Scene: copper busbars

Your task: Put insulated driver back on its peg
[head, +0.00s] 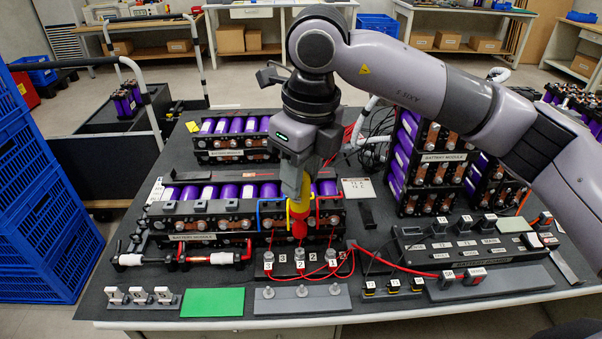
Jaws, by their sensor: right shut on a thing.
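My right gripper (293,188) points down over the middle of the table, in front of the front battery module (215,220). It is shut on a yellow and red tool, which looks like the insulated driver (299,212). The driver hangs roughly upright, red part down, just behind the numbered block (285,270); I cannot tell whether its lower end touches anything. Blue, yellow and red frames stand around it on the module's front, and the gripper hides part of them. I cannot tell for sure which part is the driver's peg. My left gripper is not in view.
A grey strip with several short posts (301,300) lies at the front edge, beside a green mat (212,302). A red and white rod (185,258) rests on black stands at left. Red cables (400,267) run right. Tall battery modules (437,165) stand behind at right.

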